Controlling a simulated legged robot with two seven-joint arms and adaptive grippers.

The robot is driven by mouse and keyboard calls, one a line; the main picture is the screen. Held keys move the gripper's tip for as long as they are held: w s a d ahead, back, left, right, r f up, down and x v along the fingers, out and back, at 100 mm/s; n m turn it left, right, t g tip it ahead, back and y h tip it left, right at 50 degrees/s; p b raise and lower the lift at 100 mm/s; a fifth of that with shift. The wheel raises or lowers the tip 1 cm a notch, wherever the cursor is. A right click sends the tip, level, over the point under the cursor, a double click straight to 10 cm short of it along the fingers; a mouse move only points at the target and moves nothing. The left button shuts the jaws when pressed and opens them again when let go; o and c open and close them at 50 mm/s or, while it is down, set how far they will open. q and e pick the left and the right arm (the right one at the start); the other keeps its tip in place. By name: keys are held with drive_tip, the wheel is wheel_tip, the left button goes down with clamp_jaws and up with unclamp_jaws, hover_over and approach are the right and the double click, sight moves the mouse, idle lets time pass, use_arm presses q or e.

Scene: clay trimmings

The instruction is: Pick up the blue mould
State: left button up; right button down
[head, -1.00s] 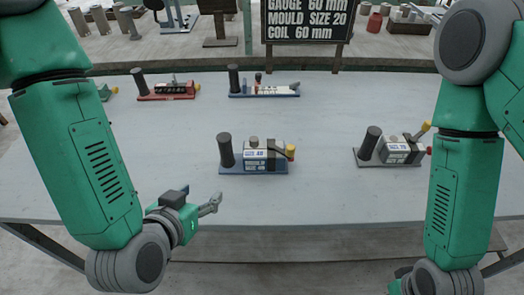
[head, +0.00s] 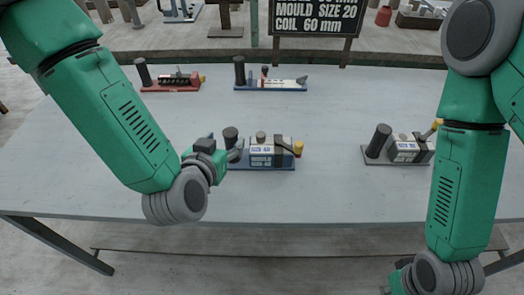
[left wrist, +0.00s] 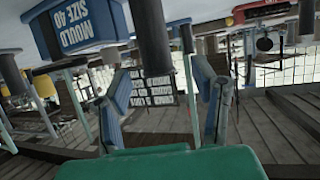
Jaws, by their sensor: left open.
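A blue-based mould (head: 283,168) stands at the front middle of the table, with white labels, a black band, a yellow knob on the right and a dark post on the left. In the left wrist view its blue block (left wrist: 45,35), lettered "MOULD SIZE 40", appears upside down at upper left. My left gripper (head: 237,150) is beside the mould's left end, near the dark post. In the left wrist view its two fingers (left wrist: 162,88) are apart, with nothing visibly gripped. Contact cannot be told.
Another blue-based device (head: 270,88) and a red one (head: 172,89) stand at the back of the grey table (head: 320,200). A grey device (head: 405,152) stands at right. A sign (head: 318,16) behind reads "MOULD SIZE 20". The table front is clear.

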sight(227, 139)
use_arm(q)
drive_tip(key=x, duration=0.4)
drive_tip(key=shift+s+a+f, duration=0.15)
drive_tip(key=shift+f, duration=0.2)
drive_tip(key=shift+d+f, duration=0.1)
drive_tip(key=shift+d, duration=0.5)
drive_tip(key=shift+c, duration=1.2)
drive_tip(key=c, duration=0.7)
drive_tip(key=shift+a, duration=0.2)
clamp_jaws()
drive_tip(key=shift+a, duration=0.25)
use_arm(e)
drive_tip(key=shift+a, duration=0.1)
use_arm(q)
drive_tip(key=shift+w+r, duration=0.2)
drive_tip(key=shift+w, duration=0.05)
